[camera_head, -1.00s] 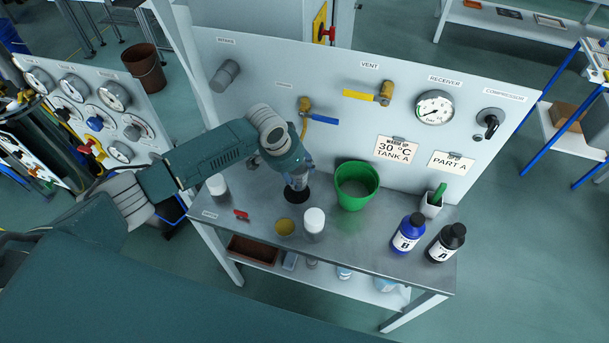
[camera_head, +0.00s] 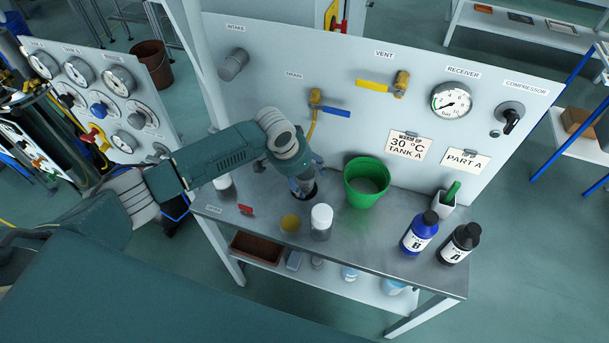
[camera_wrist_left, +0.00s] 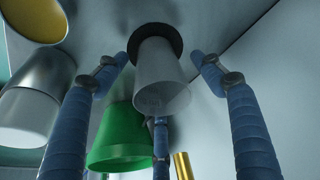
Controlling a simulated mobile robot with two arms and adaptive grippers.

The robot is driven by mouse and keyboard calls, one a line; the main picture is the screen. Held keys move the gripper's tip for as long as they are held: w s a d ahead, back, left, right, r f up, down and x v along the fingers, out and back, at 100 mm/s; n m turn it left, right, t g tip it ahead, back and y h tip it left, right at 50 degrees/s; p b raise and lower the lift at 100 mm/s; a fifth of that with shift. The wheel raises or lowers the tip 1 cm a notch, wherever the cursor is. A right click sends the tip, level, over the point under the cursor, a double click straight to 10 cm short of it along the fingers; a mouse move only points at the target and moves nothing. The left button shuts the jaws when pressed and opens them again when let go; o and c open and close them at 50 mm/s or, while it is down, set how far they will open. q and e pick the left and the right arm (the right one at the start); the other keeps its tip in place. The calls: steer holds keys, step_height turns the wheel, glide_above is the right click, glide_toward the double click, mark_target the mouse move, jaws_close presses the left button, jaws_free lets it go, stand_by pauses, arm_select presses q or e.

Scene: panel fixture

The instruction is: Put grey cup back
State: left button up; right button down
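A grey, slightly see-through cup (camera_wrist_left: 160,88) shows in the left wrist view, standing on a round black disc (camera_wrist_left: 152,46) on the metal table. My left gripper (camera_wrist_left: 160,66) has its blue fingers spread around the cup, with gaps visible at its sides. In the head view my left gripper (camera_head: 302,184) points down over the black disc, left of the green bucket (camera_head: 366,184), and mostly hides the cup. The bucket also shows in the left wrist view (camera_wrist_left: 118,142). My right gripper is not in view.
A blue bottle (camera_head: 419,235) and a black bottle (camera_head: 459,245) stand at the right. The upright panel (camera_head: 340,145) with valves rises close behind.

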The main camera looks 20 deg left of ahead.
arm_select(q)
steer(key=shift+r, duration=0.3)
steer(key=b+v, duration=0.1)
steer(key=v, duration=1.1)
steer(key=shift+b, duration=0.3)
steer(key=shift+s+f, duration=0.1)
